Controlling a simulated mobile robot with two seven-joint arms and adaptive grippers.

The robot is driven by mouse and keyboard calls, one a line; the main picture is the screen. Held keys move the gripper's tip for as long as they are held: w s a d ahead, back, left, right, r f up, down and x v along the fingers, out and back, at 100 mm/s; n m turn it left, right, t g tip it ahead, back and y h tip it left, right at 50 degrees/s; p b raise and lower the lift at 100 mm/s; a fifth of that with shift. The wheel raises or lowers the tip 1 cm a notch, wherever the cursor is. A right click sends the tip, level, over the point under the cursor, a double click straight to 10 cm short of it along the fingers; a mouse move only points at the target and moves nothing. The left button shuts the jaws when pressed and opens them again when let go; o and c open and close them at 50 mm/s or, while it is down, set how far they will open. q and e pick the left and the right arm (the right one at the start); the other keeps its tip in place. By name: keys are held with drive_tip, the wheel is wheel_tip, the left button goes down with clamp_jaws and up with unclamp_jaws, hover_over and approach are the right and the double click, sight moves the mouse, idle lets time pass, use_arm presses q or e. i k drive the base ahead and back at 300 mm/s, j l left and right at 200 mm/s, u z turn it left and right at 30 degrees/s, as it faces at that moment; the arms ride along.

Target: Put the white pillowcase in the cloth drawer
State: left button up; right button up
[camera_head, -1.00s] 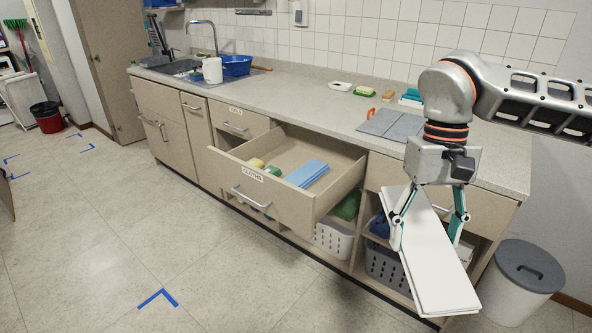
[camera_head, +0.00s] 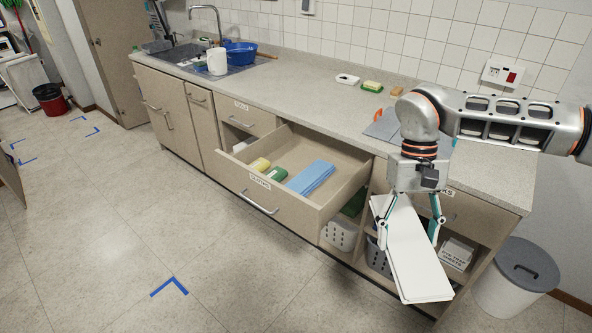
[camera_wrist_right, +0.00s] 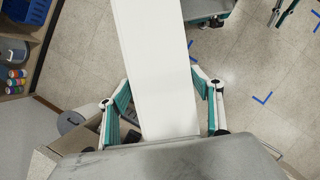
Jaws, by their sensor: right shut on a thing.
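The white pillowcase (camera_head: 416,262) is a long, flat folded slab. My right gripper (camera_head: 412,226) is shut on it and holds it in the air, tilted downward, in front of the right-hand cabinets. In the right wrist view the pillowcase (camera_wrist_right: 155,65) runs between the fingers (camera_wrist_right: 162,110). The cloth drawer (camera_head: 262,207) stands pulled open, left of the pillowcase and apart from it. In it lie a blue folded cloth (camera_head: 311,178), a yellow item (camera_head: 260,164) and green items (camera_head: 272,175). My left gripper does not show clearly in the head view.
The counter (camera_head: 320,85) above holds a sink, a blue tub (camera_head: 240,53) and a white container (camera_head: 217,62). Baskets (camera_head: 340,234) stand on open shelves below. A grey bin (camera_head: 517,278) stands at the right. The floor in front is clear.

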sight(301, 170)
drive_tip(key=i+j+u, duration=0.1)
drive_tip(key=i+j, duration=0.15)
drive_tip(key=i, duration=0.35)
drive_tip(key=i+j+u, duration=0.1)
drive_tip(key=i, duration=0.45)
drive_tip(key=i+j, duration=0.25)
drive_tip(key=i, duration=0.35)
drive_tip(key=u, duration=0.05)
